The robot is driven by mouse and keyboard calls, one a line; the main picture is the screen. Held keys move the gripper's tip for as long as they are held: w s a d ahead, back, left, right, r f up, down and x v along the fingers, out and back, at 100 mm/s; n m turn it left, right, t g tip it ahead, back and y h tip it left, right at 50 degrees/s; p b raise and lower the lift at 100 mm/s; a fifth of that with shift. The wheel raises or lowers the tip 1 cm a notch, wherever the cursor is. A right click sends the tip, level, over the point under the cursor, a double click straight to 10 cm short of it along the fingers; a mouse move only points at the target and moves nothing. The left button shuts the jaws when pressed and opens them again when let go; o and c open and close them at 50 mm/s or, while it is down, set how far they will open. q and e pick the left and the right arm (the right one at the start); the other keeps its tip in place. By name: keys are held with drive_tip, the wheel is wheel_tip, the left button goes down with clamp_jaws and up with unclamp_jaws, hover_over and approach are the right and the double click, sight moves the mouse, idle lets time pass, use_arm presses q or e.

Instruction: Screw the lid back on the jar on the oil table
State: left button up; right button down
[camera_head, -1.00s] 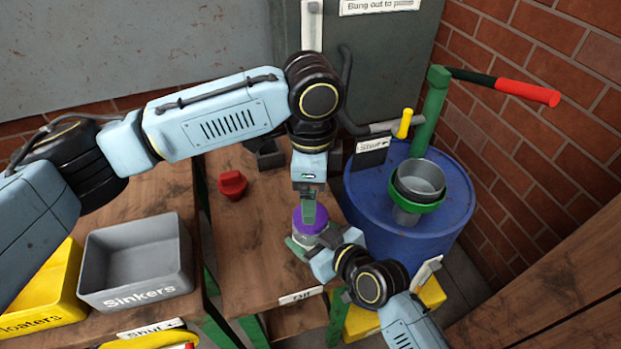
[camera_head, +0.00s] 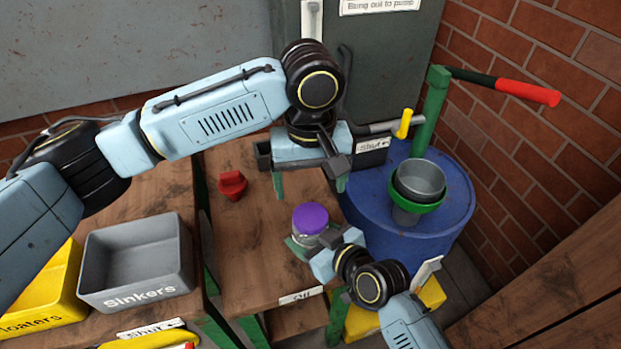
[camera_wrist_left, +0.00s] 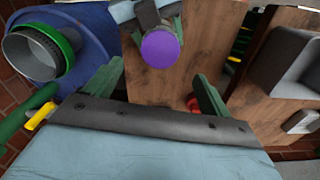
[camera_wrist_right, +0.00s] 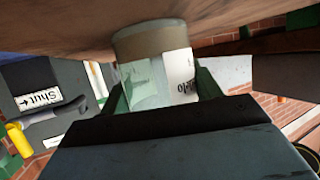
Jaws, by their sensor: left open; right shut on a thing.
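The jar (camera_head: 303,240) stands upright on the wooden oil table (camera_head: 250,265), with the purple lid (camera_head: 310,217) on its top. In the left wrist view the lid (camera_wrist_left: 160,48) shows as a purple disc. I cannot tell how tightly it sits. My right gripper (camera_wrist_right: 160,92) is shut on the jar's side, and the jar's pale label (camera_wrist_right: 178,72) shows between its fingers. My left gripper (camera_head: 310,184) is open and empty, raised apart from the lid and behind it in the head view. Its spread fingers also show in the left wrist view (camera_wrist_left: 160,88).
A red object (camera_head: 232,186) lies at the table's left. A blue drum (camera_head: 440,225) with a green pump (camera_head: 432,110) and a metal cup stands to the right. A grey Sinkers bin (camera_head: 140,290) and a yellow bin (camera_head: 45,290) are at left. The table's front left is clear.

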sight(311, 216)
use_arm(q)
drive_tip(key=shift+r+n, duration=0.1)
drive_tip(key=shift+n, duration=0.8)
drive_tip(key=shift+f, duration=4.05)
drive_tip(key=c, duration=1.1)
